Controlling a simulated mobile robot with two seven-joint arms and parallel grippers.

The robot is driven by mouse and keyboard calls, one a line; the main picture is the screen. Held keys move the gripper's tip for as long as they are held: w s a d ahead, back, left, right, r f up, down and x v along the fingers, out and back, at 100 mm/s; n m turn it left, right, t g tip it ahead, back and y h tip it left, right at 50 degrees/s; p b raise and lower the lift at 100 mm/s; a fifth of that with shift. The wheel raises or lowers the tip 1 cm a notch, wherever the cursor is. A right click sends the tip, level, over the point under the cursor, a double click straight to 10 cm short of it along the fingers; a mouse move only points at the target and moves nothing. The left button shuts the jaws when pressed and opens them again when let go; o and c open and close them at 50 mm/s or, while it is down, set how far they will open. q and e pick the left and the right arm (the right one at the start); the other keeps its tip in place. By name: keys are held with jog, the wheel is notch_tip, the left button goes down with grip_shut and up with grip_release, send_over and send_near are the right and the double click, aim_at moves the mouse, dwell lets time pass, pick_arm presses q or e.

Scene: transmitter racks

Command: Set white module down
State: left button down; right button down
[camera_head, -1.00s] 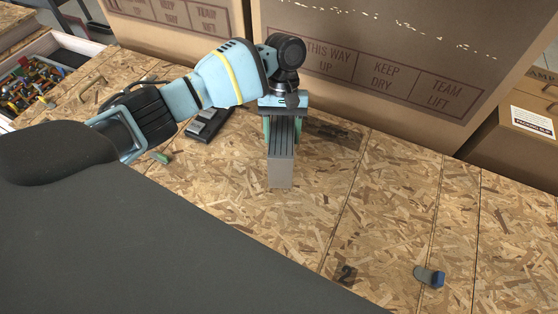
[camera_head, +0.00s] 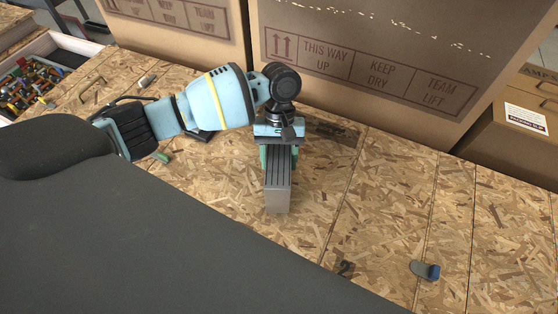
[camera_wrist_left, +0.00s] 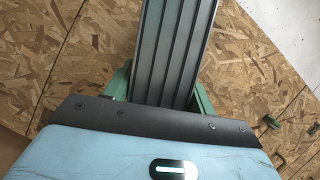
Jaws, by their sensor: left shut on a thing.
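The module (camera_head: 278,190) is a grey-white box with dark ribs along its top. My left gripper (camera_head: 279,157) is shut on its far end, with green fingers on either side. The module lies lengthwise toward the viewer, over the wooden board; whether it touches the board cannot be told. In the left wrist view the ribbed module (camera_wrist_left: 172,50) runs up from between the green fingers (camera_wrist_left: 162,90). My right gripper is not in view.
Large cardboard boxes (camera_head: 370,60) stand along the back, close behind my left gripper. A small grey and blue part (camera_head: 425,271) lies at the front right of the wooden board (camera_head: 380,210). A bin of small parts (camera_head: 30,85) is at far left.

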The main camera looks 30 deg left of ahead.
pick_arm(q)
jog(key=shift+f, duration=0.75)
jog(key=shift+f, duration=0.1)
jog(key=c, duration=0.5)
grip_release()
jog(key=shift+f, duration=0.15)
jog(key=shift+o, duration=0.4)
jog(key=v, duration=1.2)
jog(key=shift+p, duration=0.4)
